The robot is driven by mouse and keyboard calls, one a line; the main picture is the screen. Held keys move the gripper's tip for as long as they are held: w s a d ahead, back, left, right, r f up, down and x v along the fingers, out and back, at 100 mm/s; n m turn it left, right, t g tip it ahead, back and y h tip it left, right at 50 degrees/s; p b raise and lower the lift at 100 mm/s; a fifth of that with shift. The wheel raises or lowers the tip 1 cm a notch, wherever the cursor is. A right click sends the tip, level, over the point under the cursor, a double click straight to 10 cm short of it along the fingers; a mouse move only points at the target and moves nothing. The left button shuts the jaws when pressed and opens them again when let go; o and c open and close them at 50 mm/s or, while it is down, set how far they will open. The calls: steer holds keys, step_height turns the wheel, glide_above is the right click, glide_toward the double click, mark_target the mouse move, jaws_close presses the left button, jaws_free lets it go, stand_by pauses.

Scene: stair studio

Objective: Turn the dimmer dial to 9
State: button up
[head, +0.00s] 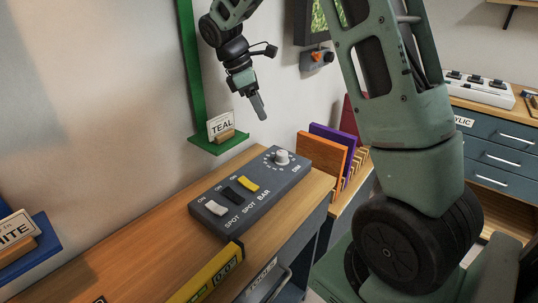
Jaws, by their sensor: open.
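The dimmer dial (282,157) is a pale round knob with small marks around it, at the far right end of a dark grey control box (262,189). Its pointer setting is too small to read. The box lies on a wooden counter and also carries one white, one black and one yellow rocker switch, labelled SPOT, SPOT and BAR. My gripper (259,106) hangs in the air above and slightly left of the dial in the picture, apart from it. It points down, is open, and holds nothing visible.
A green shelf (218,144) with a TEAL card is on the wall left of my gripper. Colored panels (325,150) stand in a rack beyond the box. A blue shelf (32,262) with a white card is at left. The counter (155,235) left of the box is mostly clear.

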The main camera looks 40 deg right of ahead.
mark_target(281, 152)
steer(key=x, duration=1.6)
steer(key=shift+b, duration=0.35)
steer(key=c, duration=1)
